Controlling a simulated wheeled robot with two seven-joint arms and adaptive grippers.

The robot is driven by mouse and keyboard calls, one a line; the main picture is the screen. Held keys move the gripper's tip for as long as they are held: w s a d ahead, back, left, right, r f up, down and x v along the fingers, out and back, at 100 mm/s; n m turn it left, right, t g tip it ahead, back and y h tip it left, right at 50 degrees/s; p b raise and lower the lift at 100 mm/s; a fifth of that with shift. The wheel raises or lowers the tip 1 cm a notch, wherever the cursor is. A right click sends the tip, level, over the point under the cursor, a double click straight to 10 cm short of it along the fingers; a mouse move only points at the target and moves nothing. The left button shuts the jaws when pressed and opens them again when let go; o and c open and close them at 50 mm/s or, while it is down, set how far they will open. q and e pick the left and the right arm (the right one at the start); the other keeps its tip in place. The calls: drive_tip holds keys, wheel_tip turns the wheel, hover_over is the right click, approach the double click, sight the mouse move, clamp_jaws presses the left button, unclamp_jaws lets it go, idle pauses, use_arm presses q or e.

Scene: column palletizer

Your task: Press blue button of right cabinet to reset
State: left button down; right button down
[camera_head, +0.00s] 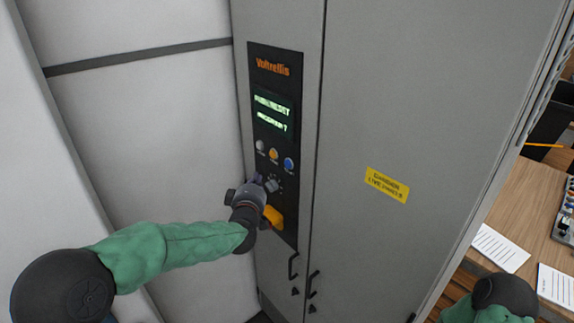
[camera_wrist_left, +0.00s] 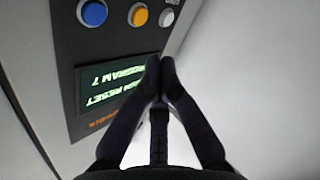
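The grey cabinet (camera_head: 400,100) stands ahead, with a dark control panel (camera_head: 271,100) on its left part. The blue button (camera_head: 290,164) is the rightmost of three round buttons in the head view. It also shows at the upper left of the left wrist view (camera_wrist_left: 92,13). My left gripper (camera_head: 258,180) is in front of the panel, below the buttons and left of the blue one. In the left wrist view its fingertips (camera_wrist_left: 160,68) are together with nothing between them, apart from the blue button. My right gripper is not visible.
An orange button (camera_head: 273,155) and a white button (camera_head: 260,146) sit beside the blue one. A lit green display (camera_head: 271,113) is above. A grey knob and a yellow handle (camera_head: 273,216) are below. A wooden desk (camera_head: 530,210) with papers stands at right.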

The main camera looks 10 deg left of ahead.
sight(288, 164)
use_arm(q)
drive_tip(key=w+d+p, duration=0.2)
drive_tip(key=w+d, duration=0.3)
drive_tip(key=w, duration=0.1)
drive_tip(key=shift+w+p, duration=0.35)
drive_tip(key=shift+p, duration=0.05)
drive_tip(key=shift+w+d, duration=0.1)
drive_tip(key=shift+d, duration=0.1)
idle(1.2)
drive_tip(key=shift+w+d, duration=0.15)
drive_tip(key=shift+w, duration=0.05)
drive_tip(key=shift+w+d, duration=0.2)
drive_tip(key=shift+w, duration=0.05)
idle(0.9)
drive_tip(key=shift+a+b, duration=0.1)
drive_tip(key=shift+b, duration=0.2)
drive_tip(key=shift+s+a+b, duration=0.35)
drive_tip(key=shift+s+b, duration=0.1)
drive_tip(key=shift+s, duration=0.15)
